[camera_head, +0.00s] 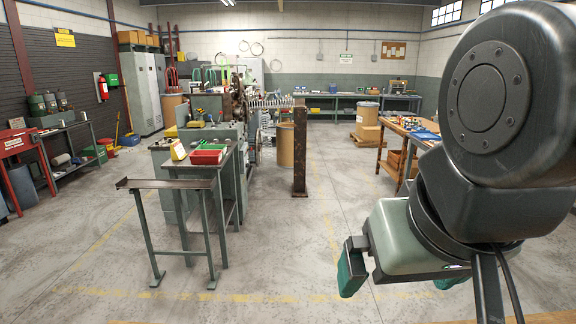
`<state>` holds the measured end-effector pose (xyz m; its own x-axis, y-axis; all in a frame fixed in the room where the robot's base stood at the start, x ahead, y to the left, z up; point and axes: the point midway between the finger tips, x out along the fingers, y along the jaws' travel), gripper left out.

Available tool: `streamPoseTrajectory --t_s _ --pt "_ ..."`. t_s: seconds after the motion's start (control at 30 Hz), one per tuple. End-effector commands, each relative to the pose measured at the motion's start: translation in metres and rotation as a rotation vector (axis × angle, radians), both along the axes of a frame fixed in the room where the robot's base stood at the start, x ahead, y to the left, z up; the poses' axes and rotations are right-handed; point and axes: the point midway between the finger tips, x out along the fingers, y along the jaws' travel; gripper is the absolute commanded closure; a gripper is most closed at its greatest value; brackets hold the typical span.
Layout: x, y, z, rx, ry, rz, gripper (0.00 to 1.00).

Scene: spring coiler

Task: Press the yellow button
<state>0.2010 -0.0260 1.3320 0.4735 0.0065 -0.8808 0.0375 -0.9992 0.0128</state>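My gripper (402,279) is at the lower right, close to the camera, with its green fingertips apart and nothing seen between them. The far fingertip is partly hidden by the gripper body. The spring coiler (232,105) stands at centre left, well beyond my gripper, with a long coil spring (270,102) at its right. I cannot make out a yellow button for certain. A small yellow box with a pale face (178,150) stands on the workbench (190,168) in front of the machine, and a yellow item (195,124) lies behind it.
A red tray (207,156) sits on the workbench. A low metal stand (165,184) is in front, and a rusty post (300,150) stands right of the machine. A wooden table (405,135) is at the right. The floor (290,240) in the middle is clear.

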Motion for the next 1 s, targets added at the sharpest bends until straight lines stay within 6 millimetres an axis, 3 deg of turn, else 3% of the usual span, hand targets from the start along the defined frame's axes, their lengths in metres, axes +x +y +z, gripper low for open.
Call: streamPoseTrajectory --t_s 0.1,0.73,1.0 --pt "0.0003 0.0002 0.0002 0.001 0.0 0.0 0.02" --pt "0.0007 0.0004 0.0004 0.001 0.001 0.0 0.98" --pt "0.0007 0.0004 0.0004 0.001 0.001 0.0 1.0"
